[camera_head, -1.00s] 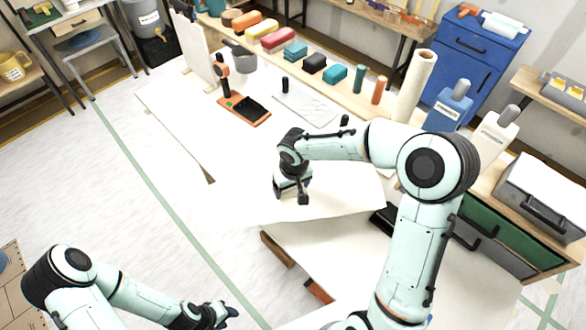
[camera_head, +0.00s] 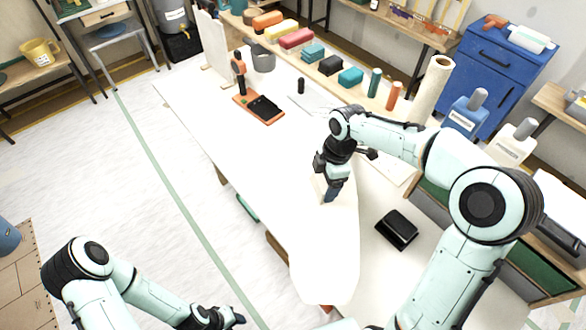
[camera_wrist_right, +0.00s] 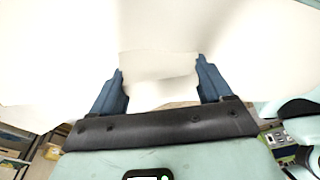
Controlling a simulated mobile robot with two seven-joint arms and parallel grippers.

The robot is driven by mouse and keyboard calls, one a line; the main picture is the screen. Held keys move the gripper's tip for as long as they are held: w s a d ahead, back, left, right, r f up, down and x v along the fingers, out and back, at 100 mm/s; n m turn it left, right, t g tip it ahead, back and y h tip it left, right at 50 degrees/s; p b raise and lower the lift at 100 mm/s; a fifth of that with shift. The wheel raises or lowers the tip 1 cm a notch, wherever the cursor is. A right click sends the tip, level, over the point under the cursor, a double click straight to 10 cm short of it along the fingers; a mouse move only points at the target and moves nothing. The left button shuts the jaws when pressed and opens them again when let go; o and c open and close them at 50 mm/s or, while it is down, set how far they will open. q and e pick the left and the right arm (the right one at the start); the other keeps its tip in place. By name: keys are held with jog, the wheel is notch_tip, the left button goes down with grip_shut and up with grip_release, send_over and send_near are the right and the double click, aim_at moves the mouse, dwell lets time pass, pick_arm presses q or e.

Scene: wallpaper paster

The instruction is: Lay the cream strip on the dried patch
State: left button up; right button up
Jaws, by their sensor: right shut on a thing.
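A long cream-white strip (camera_head: 322,245) stretches over the pale worktable and hangs past its near edge, with a rounded lower end. My right gripper (camera_head: 332,192) points down at the strip near the table's front right. In the right wrist view its two blue fingers (camera_wrist_right: 161,84) stand apart with a cream piece (camera_wrist_right: 160,68) between them. I cannot tell whether this piece is a fold of the long strip or separate. My left gripper (camera_head: 232,318) is low at the bottom, away from the strip; its jaw opening is unclear. I cannot make out a dried patch.
A black box (camera_head: 397,229) lies on the table to the right. An orange tray with a black pad (camera_head: 262,107) lies further back. Several coloured blocks, a white roll (camera_head: 433,88) and two bottles line the far side.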

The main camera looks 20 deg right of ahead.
jog(key=n, duration=0.1)
jog(key=r+n, duration=0.1)
jog(key=n, duration=0.2)
jog(key=shift+s+d+r+n+g, duration=0.2)
jog(key=shift+s+r+n+g, duration=0.1)
jog(key=shift+s+r, duration=0.05)
jog(key=shift+f, duration=0.15)
pick_arm(q)
jog(key=s+f+b, duration=0.2)
jog(key=f, duration=0.1)
jog(key=shift+s, duration=0.35)
pick_arm(e)
notch_tip(320, 180, down, 20)
jog(key=shift+r, duration=0.2)
jog(key=shift+f, duration=0.2)
jog(key=o, duration=1.2)
jog(key=shift+r, duration=0.15)
